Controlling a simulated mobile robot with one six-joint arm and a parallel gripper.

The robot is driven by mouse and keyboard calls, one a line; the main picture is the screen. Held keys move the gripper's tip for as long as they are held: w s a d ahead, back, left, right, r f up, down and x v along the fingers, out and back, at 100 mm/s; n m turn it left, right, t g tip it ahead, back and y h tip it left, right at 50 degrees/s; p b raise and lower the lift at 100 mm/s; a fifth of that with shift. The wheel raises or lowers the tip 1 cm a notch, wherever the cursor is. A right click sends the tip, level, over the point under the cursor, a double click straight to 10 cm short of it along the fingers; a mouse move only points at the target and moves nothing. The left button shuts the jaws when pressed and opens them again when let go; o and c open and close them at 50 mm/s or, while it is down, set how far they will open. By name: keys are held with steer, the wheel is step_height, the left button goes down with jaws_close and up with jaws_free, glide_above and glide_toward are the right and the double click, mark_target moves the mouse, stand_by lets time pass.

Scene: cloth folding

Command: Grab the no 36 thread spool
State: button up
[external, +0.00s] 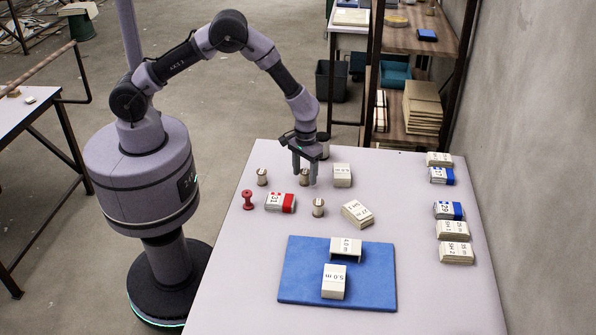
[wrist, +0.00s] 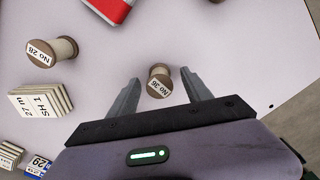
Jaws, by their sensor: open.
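The No 36 thread spool (wrist: 160,82), pale thread with brown ends, shows in the wrist view with its labelled end facing the camera. It lies between the two fingers of my gripper (wrist: 160,74), with a visible gap on each side. In the external view my gripper (external: 304,174) points down at the table, open, and the spool (external: 304,178) is partly hidden by the fingers. A similar spool marked No 28 (wrist: 52,52) lies to the left in the wrist view; it also shows in the external view (external: 318,208).
A third pale spool (external: 262,177), a red spool (external: 248,200) and a red-and-white pack (external: 280,202) lie to the left. A tilted pack (external: 357,213) and blue mat (external: 370,292) lie nearer the front.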

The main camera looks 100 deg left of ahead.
steer(key=shift+r, duration=0.15)
steer(key=shift+c, duration=0.5)
jaws_close()
